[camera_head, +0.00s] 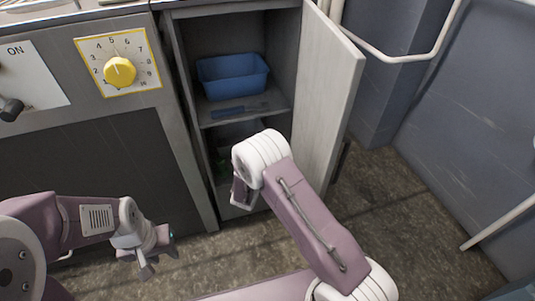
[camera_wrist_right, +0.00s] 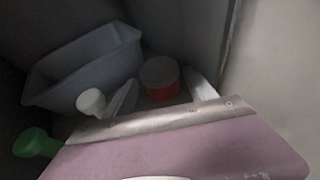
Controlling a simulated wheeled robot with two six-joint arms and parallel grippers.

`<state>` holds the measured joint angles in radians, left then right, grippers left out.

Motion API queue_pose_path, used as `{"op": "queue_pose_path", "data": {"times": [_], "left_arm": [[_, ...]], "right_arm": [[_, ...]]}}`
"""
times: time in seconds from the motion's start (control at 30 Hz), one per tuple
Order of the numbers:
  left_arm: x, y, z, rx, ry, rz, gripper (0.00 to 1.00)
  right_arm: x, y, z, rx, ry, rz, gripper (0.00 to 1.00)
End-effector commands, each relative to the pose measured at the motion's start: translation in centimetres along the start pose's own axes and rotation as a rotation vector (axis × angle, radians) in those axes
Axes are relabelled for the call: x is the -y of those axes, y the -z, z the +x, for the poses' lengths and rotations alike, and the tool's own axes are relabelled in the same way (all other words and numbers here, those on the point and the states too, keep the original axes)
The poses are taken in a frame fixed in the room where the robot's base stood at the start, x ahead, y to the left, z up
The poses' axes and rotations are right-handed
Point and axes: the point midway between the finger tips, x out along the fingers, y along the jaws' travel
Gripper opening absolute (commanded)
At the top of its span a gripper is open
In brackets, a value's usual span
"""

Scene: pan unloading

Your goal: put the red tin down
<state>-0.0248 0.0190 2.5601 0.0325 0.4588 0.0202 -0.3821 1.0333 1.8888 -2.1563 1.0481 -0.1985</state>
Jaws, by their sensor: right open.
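The red tin (camera_wrist_right: 166,91), a short round tin with a grey top, stands in the dim cupboard in the right wrist view. My right gripper (camera_wrist_right: 161,88) is open, its pale fingers showing on either side of the tin; I cannot tell if they touch it. In the head view the tin is hidden, and my right arm's wrist (camera_head: 260,152) reaches into the lower cupboard opening, hiding the fingers. My left gripper (camera_head: 158,250) is open and empty, low in front of the dark oven panel.
A blue bin (camera_head: 232,77) and a blue-handled tool (camera_head: 238,110) are on the upper shelf. In the wrist view, a grey-blue bin (camera_wrist_right: 85,68), a white round-topped item (camera_wrist_right: 91,101) and a green item (camera_wrist_right: 36,143) are left of the tin. The cupboard door (camera_head: 328,95) stands open at right.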

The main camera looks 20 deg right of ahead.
Motion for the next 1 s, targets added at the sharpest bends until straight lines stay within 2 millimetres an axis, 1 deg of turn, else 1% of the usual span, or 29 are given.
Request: {"op": "queue_pose_path", "data": {"times": [0.03, 0.1, 0.2, 0.33, 0.5, 1.0], "left_arm": [[0.0, 0.2, -1.6, 0.000, 0.000, 0.000, 0.36], [-0.1, 0.3, -2.4, 0.000, 0.000, 0.000, 0.36], [-0.1, 0.4, -3.4, 0.000, 0.000, 0.000, 0.36], [-0.1, 0.4, -4.0, 0.000, 0.000, 0.000, 0.36], [-0.1, 0.4, -4.0, 0.000, 0.000, 0.000, 0.36], [-0.1, 0.4, -4.0, 0.000, 0.000, 0.000, 0.36]], "right_arm": [[-0.1, -0.8, -1.8, -0.002, -0.004, -0.004, 0.65], [-0.1, -0.7, -3.6, -0.001, -0.004, -0.004, 0.65], [-0.1, -0.6, -5.8, 0.000, -0.003, -0.004, 0.65], [-0.1, -0.4, -7.5, 0.001, -0.002, -0.001, 0.65], [0.0, -0.1, -8.2, 0.001, 0.000, 0.001, 0.65], [0.0, -0.1, -8.1, 0.001, 0.000, 0.001, 0.65]]}}
